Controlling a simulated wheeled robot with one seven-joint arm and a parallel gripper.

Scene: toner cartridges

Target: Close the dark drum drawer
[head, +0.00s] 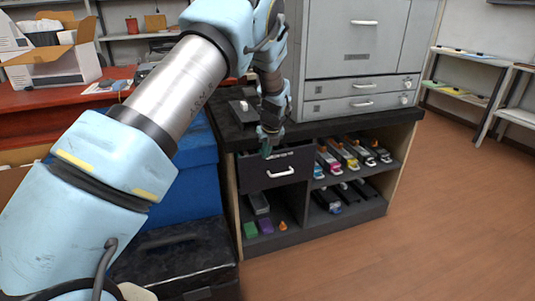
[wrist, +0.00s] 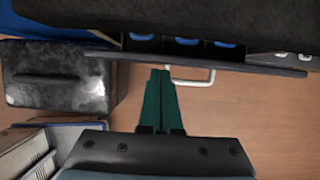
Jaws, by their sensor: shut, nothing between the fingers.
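The dark drum drawer (head: 256,176) is in the cabinet below the dark countertop, with a white bar handle (head: 281,173) on its front. In the wrist view its front panel (wrist: 240,66) stands out from the counter edge, and blue-topped items show in the gap behind it, so it is partly open. My gripper (head: 267,150) is at the drawer's upper front edge. In the wrist view its green fingers (wrist: 160,75) are shut and empty, tips close to the panel beside the left part of the handle (wrist: 195,80). I cannot tell whether they touch.
Several coloured toner cartridges (head: 345,157) sit on the shelf right of the drawer. A grey printer (head: 355,50) stands on the countertop (head: 232,130). A blue box (head: 185,175) and black case (head: 180,262) stand left of the cabinet. The floor (head: 430,200) in front and right is clear.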

